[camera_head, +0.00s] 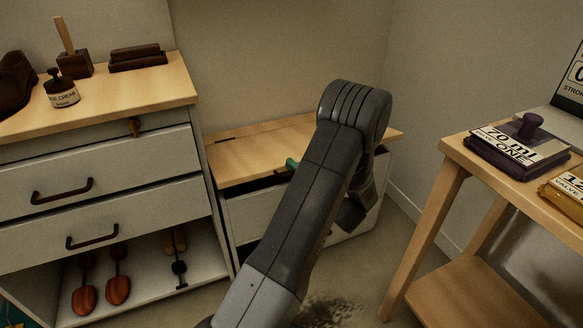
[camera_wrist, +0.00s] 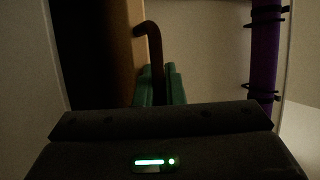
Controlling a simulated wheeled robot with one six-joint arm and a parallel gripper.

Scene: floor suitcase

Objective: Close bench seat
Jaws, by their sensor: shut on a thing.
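The bench (camera_head: 265,212) stands low against the back wall, white-fronted with a light wood seat (camera_head: 245,152). A dark gap shows between the seat's front edge and the box, so the seat is slightly raised. My arm hides the middle and right of the bench. My gripper's green fingertip (camera_head: 292,163) shows at the seat's front edge. In the wrist view, the green fingers (camera_wrist: 160,86) are shut on a dark brown hooked handle (camera_wrist: 153,42) beside the wooden seat edge (camera_wrist: 125,55). A dark opening lies to the left of that edge.
A white drawer cabinet (camera_head: 100,160) with a wood top stands left, against the bench. A wooden side table (camera_head: 455,150) stands right, bearing a purple box (camera_head: 505,150). Some floor is free between bench and table. A purple upright object (camera_wrist: 268,50) shows in the wrist view.

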